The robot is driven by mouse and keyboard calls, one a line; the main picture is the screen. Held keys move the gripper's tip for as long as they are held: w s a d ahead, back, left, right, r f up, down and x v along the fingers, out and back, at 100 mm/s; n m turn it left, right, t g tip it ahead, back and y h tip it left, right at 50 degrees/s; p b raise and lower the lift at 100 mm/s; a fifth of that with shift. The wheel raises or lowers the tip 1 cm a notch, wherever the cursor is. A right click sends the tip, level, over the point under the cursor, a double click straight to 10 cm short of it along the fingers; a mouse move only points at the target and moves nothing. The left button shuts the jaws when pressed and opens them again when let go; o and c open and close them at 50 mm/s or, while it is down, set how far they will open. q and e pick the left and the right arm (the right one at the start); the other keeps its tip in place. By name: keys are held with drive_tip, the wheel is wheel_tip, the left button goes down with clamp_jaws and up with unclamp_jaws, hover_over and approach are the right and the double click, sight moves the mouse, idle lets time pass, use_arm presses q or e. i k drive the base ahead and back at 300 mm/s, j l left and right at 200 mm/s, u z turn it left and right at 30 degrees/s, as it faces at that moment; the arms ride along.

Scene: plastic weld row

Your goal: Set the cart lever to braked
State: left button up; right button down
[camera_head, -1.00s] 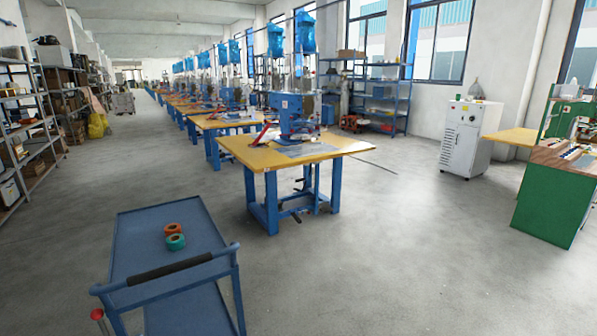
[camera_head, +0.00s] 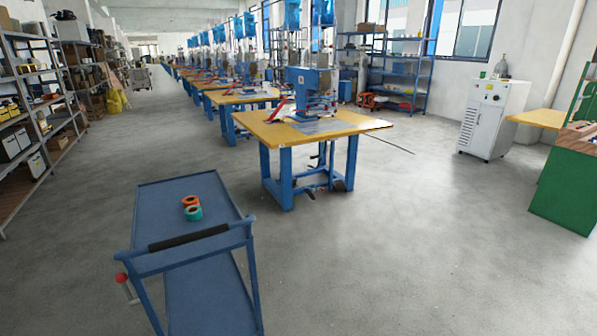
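The blue cart (camera_head: 160,215) stands at the lower left of the head view, its push handle (camera_head: 190,240) with a black grip facing me. The cart lever (camera_head: 124,283) is at the left side of the handle end. It has a red ball knob on a short pale rod, and the knob is at the upper end. I cannot tell from its tilt which setting it is in. Neither of my grippers shows in the view.
An orange roll (camera_head: 190,201) and a teal roll (camera_head: 193,213) lie on the cart's top tray. A yellow-topped workbench (camera_head: 260,130) stands beyond the cart to the right. Shelves (camera_head: 30,110) line the left wall. The grey floor right of the cart is clear.

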sight(121, 277)
drive_tip(key=u, duration=1.45)
